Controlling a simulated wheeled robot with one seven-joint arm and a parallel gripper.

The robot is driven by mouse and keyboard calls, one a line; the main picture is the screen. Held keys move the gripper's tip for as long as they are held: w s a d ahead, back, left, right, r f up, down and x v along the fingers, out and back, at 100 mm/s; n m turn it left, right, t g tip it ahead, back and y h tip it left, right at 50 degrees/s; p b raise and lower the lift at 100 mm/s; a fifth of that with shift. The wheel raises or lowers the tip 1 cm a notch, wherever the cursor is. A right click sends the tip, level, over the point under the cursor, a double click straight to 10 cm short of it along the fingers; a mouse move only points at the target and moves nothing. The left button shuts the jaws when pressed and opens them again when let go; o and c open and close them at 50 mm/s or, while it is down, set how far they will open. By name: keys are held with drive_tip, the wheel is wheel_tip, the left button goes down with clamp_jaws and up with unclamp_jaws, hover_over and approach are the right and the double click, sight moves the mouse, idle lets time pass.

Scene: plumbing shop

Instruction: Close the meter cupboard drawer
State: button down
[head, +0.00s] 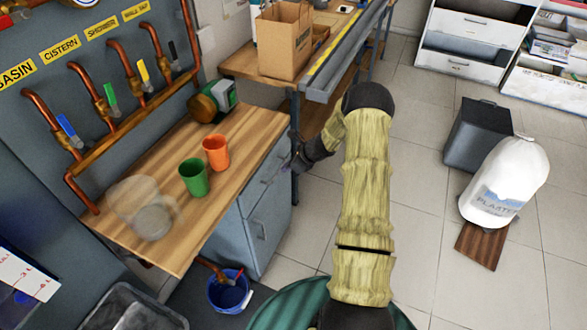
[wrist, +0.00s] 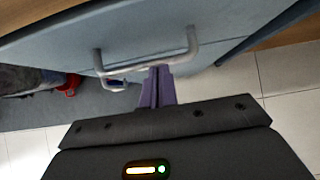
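The meter cupboard (head: 262,215) is a blue-grey cabinet under the wooden worktop. Its drawer (head: 262,172) is at the top, above a door with a bar handle (head: 262,231). In the head view I cannot tell how far the drawer stands out. My gripper (head: 297,164) is beside the drawer front, partly hidden by my arm. In the wrist view a blue-grey front (wrist: 140,45) carries a metal bar handle (wrist: 122,70). My gripper's purple fingers (wrist: 156,85) are together, with their tips at the handle bar. I cannot tell whether they touch it.
A green cup (head: 193,178), an orange cup (head: 216,153) and a clear jug (head: 145,208) stand on the worktop (head: 215,205). A blue bucket (head: 229,292) stands on the floor by the cupboard. A bench leg (head: 294,155) is close to my gripper.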

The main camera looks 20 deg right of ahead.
drive_tip(key=shift+w+a+r, duration=0.15)
drive_tip(key=shift+w+a, duration=0.05)
drive_tip(key=shift+a, duration=0.1)
drive_tip(key=s+d+f+v, duration=0.1)
drive_tip(key=d+f+v, duration=0.1)
drive_tip(key=v, duration=1.1)
drive_tip(key=shift+s+p, duration=0.3)
drive_tip(key=shift+s, duration=0.05)
drive_tip(key=shift+r, duration=0.15)
